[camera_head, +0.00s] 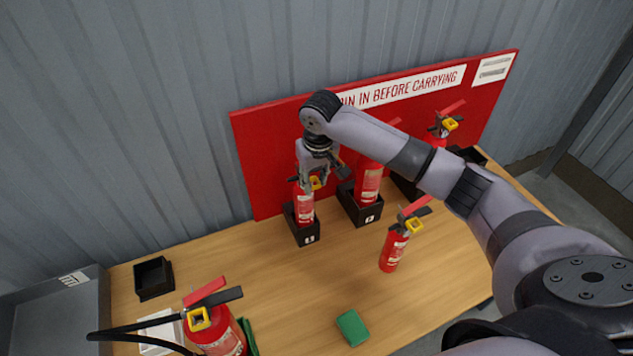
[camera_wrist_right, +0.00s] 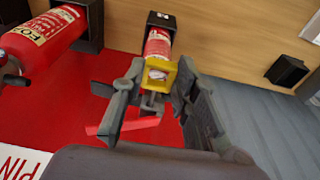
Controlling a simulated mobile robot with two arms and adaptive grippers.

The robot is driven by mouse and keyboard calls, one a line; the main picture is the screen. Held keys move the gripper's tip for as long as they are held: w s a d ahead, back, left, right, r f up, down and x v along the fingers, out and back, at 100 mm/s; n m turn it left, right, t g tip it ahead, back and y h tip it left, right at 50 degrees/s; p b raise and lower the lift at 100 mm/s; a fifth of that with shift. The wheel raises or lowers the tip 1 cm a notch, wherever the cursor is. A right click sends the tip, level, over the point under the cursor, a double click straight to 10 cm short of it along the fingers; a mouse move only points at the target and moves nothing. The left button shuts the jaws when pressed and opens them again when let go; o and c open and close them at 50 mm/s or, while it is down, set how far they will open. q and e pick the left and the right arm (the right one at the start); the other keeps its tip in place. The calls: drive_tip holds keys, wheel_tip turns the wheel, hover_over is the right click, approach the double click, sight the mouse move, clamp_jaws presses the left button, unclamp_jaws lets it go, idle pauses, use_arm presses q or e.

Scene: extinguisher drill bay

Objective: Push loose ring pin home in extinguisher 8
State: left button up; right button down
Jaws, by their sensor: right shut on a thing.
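A small red extinguisher (camera_head: 305,208) stands in a black holder (camera_head: 304,236) against the red board. It also shows in the right wrist view (camera_wrist_right: 158,44), in its holder. Its yellow ring pin (camera_head: 316,183) is at the head, beside the red lever; the yellow ring shows in the right wrist view (camera_wrist_right: 160,70). My right gripper (camera_wrist_right: 158,78) is shut on this ring, with a finger on each side of it. How deep the pin sits is hidden. I cannot read a number 8 on any extinguisher. My left gripper is not in view.
Another extinguisher (camera_head: 369,183) stands in a holder just right, partly behind my right arm. One stands loose on the table (camera_head: 393,250), another large one (camera_head: 219,335) at front left.

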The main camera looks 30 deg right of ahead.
drive_tip(key=shift+w, duration=1.2)
drive_tip(key=shift+w, duration=0.15)
idle(1.1)
drive_tip(key=c, duration=1.2)
unclamp_jaws()
drive_tip(key=r, duration=0.4)
drive_tip(key=s+r, duration=0.1)
drive_tip(key=r, duration=0.3)
drive_tip(key=s+r, duration=0.1)
drive_tip(key=r, duration=0.3)
drive_tip(key=shift+f, duration=0.1)
